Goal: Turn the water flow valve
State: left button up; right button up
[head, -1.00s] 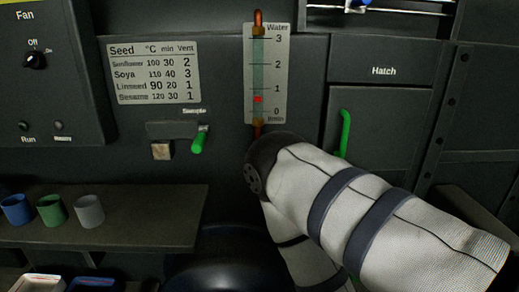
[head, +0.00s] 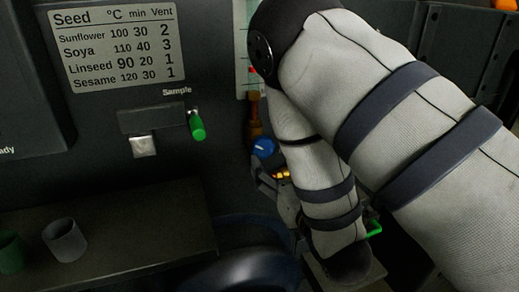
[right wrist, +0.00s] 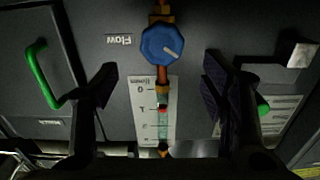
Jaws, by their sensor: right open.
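The water flow valve is a round blue knob (right wrist: 163,44) with a pale pointer line, on a copper-coloured pipe under the water gauge. It shows partly in the head view (head: 264,148), beside my right gripper (head: 271,170). In the right wrist view, which is upside down, my right gripper (right wrist: 158,72) is open, with one dark finger on each side and the knob ahead, between their lines. I see no contact with the knob. My left gripper is not in view.
A green sample lever (head: 196,126) sticks out left of the valve. A green hatch handle (right wrist: 41,75) is on the other side. The gauge plate (right wrist: 152,108) is on the panel. A shelf (head: 150,235) with a grey cup (head: 64,240) stands at lower left.

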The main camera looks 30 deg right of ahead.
aim_at(263, 148)
jog(key=x, duration=0.9)
jog(key=shift+a, duration=0.2)
jog(key=c, duration=1.2)
jog(key=shift+o, duration=0.2)
jog(key=n+p, duration=0.2)
jog(key=n, duration=0.1)
jog(key=shift+s+a+r+n, duration=0.1)
jog(key=shift+a+r+n, duration=0.05)
jog(key=shift+r+n, duration=0.2)
jog(key=shift+f+n, duration=0.15)
jog(key=shift+n, duration=0.4)
jog(key=shift+f+n, duration=0.15)
jog(key=shift+n, duration=0.25)
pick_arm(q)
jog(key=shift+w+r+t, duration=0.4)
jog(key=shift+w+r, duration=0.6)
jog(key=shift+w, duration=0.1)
pick_arm(e)
jog(key=shift+f, duration=0.15)
